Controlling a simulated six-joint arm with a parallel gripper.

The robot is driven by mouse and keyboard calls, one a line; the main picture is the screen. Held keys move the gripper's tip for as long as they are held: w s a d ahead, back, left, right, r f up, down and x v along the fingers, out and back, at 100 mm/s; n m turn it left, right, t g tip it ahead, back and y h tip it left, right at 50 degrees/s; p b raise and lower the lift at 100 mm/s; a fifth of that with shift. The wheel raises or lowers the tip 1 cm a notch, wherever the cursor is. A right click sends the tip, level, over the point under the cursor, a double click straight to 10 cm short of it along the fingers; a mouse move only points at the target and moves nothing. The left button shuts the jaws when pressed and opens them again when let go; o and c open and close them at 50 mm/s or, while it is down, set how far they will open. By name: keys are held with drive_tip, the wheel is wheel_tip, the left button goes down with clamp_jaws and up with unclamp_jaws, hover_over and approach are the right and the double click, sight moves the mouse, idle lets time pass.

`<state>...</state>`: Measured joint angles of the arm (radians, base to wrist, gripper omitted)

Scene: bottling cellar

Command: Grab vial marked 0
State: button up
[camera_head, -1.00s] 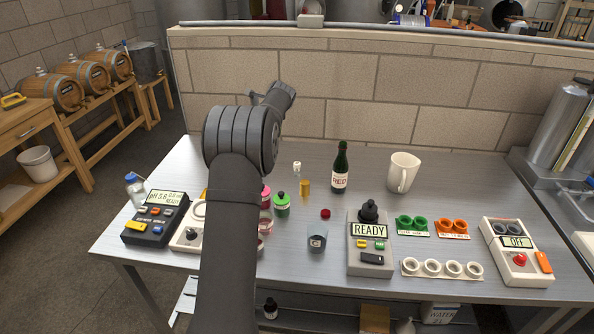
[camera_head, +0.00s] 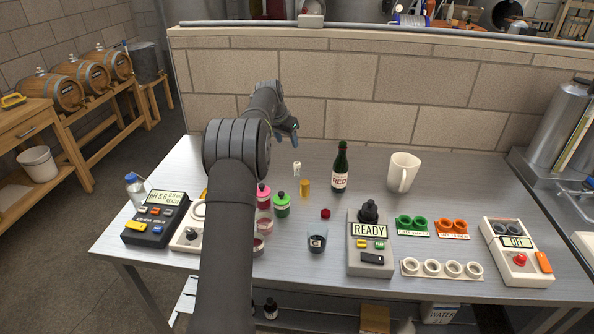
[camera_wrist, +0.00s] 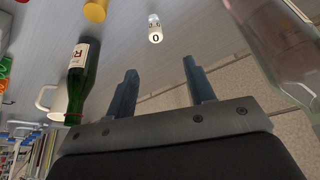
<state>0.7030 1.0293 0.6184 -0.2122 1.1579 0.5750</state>
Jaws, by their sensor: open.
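The vial marked 0 (camera_wrist: 155,30) is small, with a white label and a dark 0. In the wrist view it lies at the top centre, beyond my fingertips and apart from them. In the head view the vial (camera_head: 297,169) stands at the back of the steel table, left of the green bottle. My gripper (camera_wrist: 160,80) is open and empty, its two fingers spread. In the head view my gripper (camera_head: 293,140) is above and just behind the vial, pointing down towards the table.
A yellow cylinder (camera_head: 305,188) stands close in front of the vial. A green bottle labelled RED (camera_head: 340,170) and a white mug (camera_head: 403,172) stand to the right. Pink- and green-capped jars (camera_head: 282,207) are nearer the front. The block wall (camera_head: 400,90) rises behind the table.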

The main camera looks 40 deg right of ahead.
sight(296, 164)
drive_tip(key=x, duration=1.1)
drive_tip(key=shift+a, duration=0.1)
drive_tip(key=shift+s+x, duration=0.2)
drive_tip(key=shift+x, duration=0.7)
drive_tip(key=shift+s+x, duration=0.15)
drive_tip(key=shift+x, duration=0.7)
drive_tip(key=shift+s+x, duration=0.2)
drive_tip(key=shift+x, duration=0.7)
drive_tip(key=shift+a+f, duration=0.15)
drive_tip(key=shift+a, duration=0.05)
drive_tip(key=shift+c, duration=0.4)
drive_tip(key=c, duration=1)
